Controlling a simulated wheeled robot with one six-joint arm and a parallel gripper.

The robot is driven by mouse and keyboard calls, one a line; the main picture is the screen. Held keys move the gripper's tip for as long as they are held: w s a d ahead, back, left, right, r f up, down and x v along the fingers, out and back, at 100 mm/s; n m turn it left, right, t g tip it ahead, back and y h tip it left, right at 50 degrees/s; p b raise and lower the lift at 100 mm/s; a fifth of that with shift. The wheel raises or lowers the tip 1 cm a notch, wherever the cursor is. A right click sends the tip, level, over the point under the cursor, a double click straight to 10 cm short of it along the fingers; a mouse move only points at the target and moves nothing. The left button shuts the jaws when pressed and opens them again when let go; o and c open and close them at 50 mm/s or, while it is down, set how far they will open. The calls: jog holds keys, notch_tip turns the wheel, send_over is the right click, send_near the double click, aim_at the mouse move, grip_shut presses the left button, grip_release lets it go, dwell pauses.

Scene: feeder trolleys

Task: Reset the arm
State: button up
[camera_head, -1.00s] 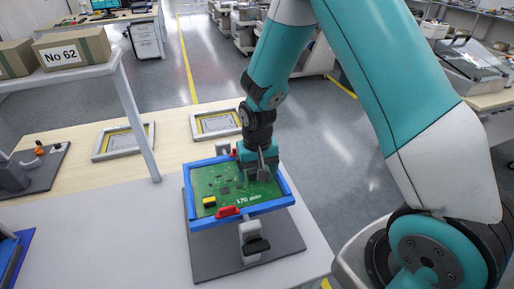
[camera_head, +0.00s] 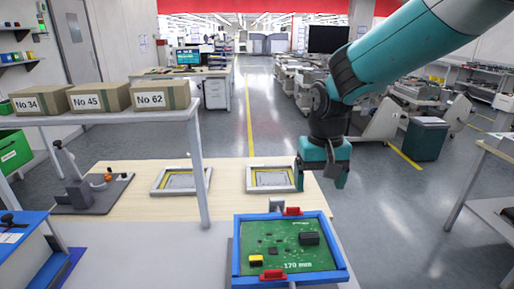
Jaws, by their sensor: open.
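My gripper (camera_head: 322,178) is at the end of my teal and black arm, at the right of centre. It hangs fingers down, open and empty, above and behind the blue-framed fixture. The board carries a yellow part, a larger dark part and small dark chips. Red clips sit at the frame's far and near edges. My gripper is apart from the board.
Two pale trays (camera_head: 205,182) lie on the wooden table behind the fixture. Boxes marked No 34, No 45 and No 62 (camera_head: 161,94) stand on a shelf at left. A grey stand (camera_head: 76,192) is below it. Grey floor is open behind the table and at right.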

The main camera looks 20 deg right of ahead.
jog(key=s+a+r+n+y, duration=0.2)
jog(key=s+a+n, duration=0.2)
jog(key=s, duration=0.6)
jog(key=s+a+r+n+y, duration=0.2)
jog(key=s+a+n, duration=0.3)
jog(key=s, duration=0.6)
jog(key=shift+a+r, duration=0.55)
jog(key=shift+a, duration=0.3)
jog(key=shift+c, duration=0.3)
